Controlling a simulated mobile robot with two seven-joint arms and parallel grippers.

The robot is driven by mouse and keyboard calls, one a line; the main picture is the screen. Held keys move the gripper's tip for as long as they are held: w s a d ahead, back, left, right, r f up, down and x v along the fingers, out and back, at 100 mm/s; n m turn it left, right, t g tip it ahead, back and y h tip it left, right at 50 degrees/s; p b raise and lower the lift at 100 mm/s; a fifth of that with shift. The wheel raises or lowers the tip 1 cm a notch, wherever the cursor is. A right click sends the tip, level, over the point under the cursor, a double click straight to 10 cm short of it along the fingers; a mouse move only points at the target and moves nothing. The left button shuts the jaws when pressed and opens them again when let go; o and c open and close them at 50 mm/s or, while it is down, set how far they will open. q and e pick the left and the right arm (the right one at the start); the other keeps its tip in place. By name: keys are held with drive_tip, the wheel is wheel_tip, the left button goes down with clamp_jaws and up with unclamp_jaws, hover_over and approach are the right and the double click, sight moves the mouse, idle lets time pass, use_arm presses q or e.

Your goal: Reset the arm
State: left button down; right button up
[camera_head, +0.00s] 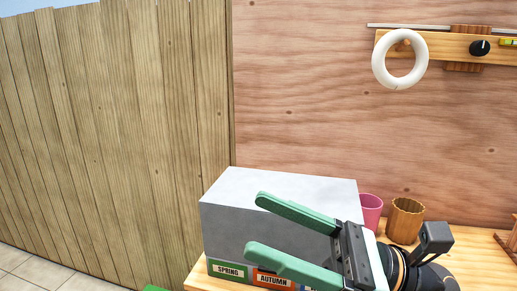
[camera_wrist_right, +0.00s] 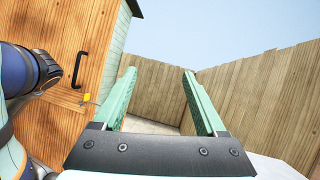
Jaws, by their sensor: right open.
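My right gripper (camera_head: 268,231) shows in the head view with two green fingers spread apart and pointing left. It is open and nothing is between the fingers. In that view it is in front of a grey box (camera_head: 225,225) that stands on a wooden bench. In the right wrist view the open fingers (camera_wrist_right: 158,95) point toward a wooden fence, with empty space between them. My left gripper is not in view.
The box has SPRING (camera_head: 228,270) and AUTUMN (camera_head: 273,280) labels. A pink cup (camera_head: 371,209) and a wooden pot (camera_head: 405,219) stand behind my right wrist. A white ring (camera_head: 380,58) hangs on the wall rack. A wooden door (camera_wrist_right: 62,100) with a black handle is at left in the wrist view.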

drive_tip(key=w+d+f+m+t+h, duration=0.3)
drive_tip(key=w+f+m+t, duration=0.2)
drive_tip(key=m+t, duration=0.5)
drive_tip(key=w+d+f+m+t+h, duration=0.3)
drive_tip(key=w+f+m+t, duration=0.25)
drive_tip(key=m, duration=0.95)
drive_tip(key=w+d+f+m+t+h, duration=0.1)
drive_tip(key=d+f+m+h, duration=0.3)
drive_tip(key=f+m+h, duration=1)
drive_tip(key=s+d+f+m+g, duration=0.1)
drive_tip(key=s+f+m+g, duration=0.3)
drive_tip(key=s+f+m, duration=0.7)
drive_tip(key=s+d+f+m+g, duration=0.1)
drive_tip(key=s+f+m+g, duration=0.3)
drive_tip(key=f, duration=1.3)
use_arm(q)
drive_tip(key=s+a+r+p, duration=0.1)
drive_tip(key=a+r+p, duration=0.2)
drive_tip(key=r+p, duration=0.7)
drive_tip(key=p, duration=0.3)
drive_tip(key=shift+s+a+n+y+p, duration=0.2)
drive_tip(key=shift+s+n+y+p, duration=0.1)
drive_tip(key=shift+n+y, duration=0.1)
use_arm(e)
wheel_tip(320, 180, up, 10)
drive_tip(key=s+d, duration=0.2)
drive_tip(key=shift+s+d+h, duration=0.35)
drive_tip(key=shift+d+h, duration=0.05)
